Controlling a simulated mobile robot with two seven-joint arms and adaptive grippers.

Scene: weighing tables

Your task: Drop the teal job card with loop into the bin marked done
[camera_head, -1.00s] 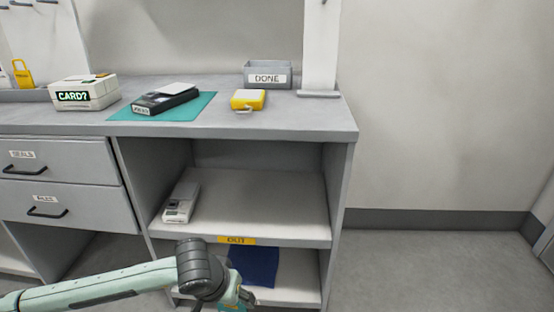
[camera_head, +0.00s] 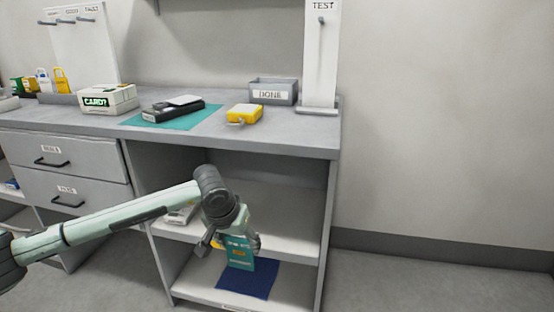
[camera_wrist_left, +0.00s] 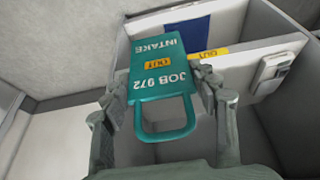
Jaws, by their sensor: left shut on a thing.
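My left gripper (camera_head: 232,243) is shut on the teal job card (camera_head: 240,252), in front of the open shelves below the bench. The grey bin marked DONE (camera_head: 273,91) stands on the bench top at the back right, above and beyond the gripper. My right gripper is not in view.
A yellow box (camera_head: 245,113) sits just in front of the bin. A dark device (camera_head: 172,109) lies on a teal mat (camera_head: 205,118); a "CARD?" box (camera_head: 108,99) stands left. A white TEST post (camera_head: 319,60) rises right of the bin. A blue mat (camera_head: 250,280) lies on the lower shelf.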

